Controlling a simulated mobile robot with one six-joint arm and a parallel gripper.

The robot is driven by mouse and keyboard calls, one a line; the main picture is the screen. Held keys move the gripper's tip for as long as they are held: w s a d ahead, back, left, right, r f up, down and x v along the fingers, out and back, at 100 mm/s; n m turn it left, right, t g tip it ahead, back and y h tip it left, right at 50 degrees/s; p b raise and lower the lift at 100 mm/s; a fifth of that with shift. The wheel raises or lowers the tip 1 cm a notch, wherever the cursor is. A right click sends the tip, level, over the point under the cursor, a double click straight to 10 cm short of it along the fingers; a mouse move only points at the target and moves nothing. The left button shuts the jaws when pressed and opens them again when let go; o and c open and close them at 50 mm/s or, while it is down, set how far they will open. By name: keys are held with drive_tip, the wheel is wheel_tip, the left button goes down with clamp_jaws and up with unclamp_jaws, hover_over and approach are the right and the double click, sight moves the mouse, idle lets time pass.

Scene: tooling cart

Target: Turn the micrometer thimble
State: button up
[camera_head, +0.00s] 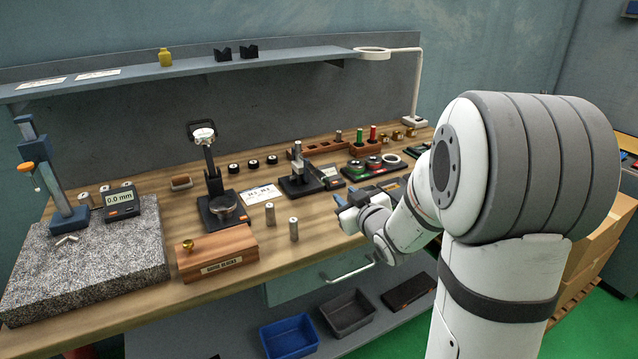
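No part can be surely made out as the micrometer thimble at this size. A dark bench stand with an upright metal post (298,160) stands mid-bench, with a small grey display unit (331,178) at its right; this may be the micrometer. My gripper (341,203) is over the front part of the bench, right of and nearer than this stand, apart from it. Its dark fingers point left. The frame does not show clearly whether they are open or shut, and nothing is seen held.
A dial gauge stand (209,170), two metal cylinders (293,229) and a wooden gauge block box (217,253) are left of my gripper. A granite plate (120,265) fills the left end. Ring gauges (374,163) lie behind my gripper. A shelf (200,70) overhangs the back.

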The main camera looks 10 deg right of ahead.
sight(329, 184)
drive_tip(key=w+a+y, duration=0.1)
drive_tip(key=w, duration=0.1)
drive_tip(key=w+a, duration=0.1)
drive_tip(key=w, duration=0.2)
drive_tip(key=w+a+n+t+y, duration=0.1)
drive_tip(key=w, duration=0.2)
drive_tip(key=shift+w+a+f+y, duration=0.1)
drive_tip(key=shift+a+f+y, duration=0.1)
drive_tip(key=shift+y, duration=0.1)
clamp_jaws()
